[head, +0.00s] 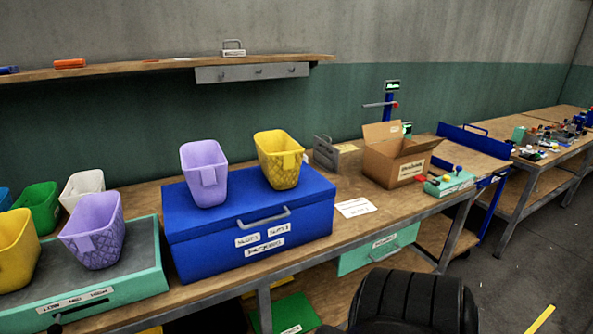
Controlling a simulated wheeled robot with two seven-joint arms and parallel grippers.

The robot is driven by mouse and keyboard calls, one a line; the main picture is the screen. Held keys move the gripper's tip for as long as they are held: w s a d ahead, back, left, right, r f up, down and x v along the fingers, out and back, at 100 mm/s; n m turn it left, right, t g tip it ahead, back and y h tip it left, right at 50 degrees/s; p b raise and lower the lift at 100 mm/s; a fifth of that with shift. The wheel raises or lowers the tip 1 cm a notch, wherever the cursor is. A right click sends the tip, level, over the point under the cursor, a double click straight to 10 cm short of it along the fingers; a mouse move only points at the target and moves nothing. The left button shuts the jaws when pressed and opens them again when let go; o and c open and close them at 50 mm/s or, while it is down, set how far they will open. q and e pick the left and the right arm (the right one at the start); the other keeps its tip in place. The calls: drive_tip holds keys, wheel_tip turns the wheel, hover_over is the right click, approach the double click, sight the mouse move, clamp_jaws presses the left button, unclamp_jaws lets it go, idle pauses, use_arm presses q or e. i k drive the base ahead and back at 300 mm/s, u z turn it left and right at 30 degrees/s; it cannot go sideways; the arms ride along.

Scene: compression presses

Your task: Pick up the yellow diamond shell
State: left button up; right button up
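A yellow shell (275,172) with a diamond-like pattern on its side and a small plain tab stands upright on the right part of the blue box lid. Another yellow shell (14,258) stands on the teal-edged tray at the left, cut off by the picture's edge; its pattern is hard to tell. A smooth purple shell (205,186) stands on the blue box, left of the patterned yellow one, with a gap between them. Neither of my grippers is in view.
The blue box (200,250) with a front handle sits on the wooden bench. A patterned purple shell (99,247) and a green shell (38,206) are left of it. An open cardboard box (390,163) stands right. A black chair (410,303) is in front; a shelf (140,69) hangs above.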

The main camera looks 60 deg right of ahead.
sight(280, 158)
drive_tip(key=z, duration=0.05)
drive_tip(key=k, duration=0.85)
drive_tip(key=z, duration=2.15)
drive_tip(key=i, duration=0.5)
drive_tip(key=z, duration=0.1)
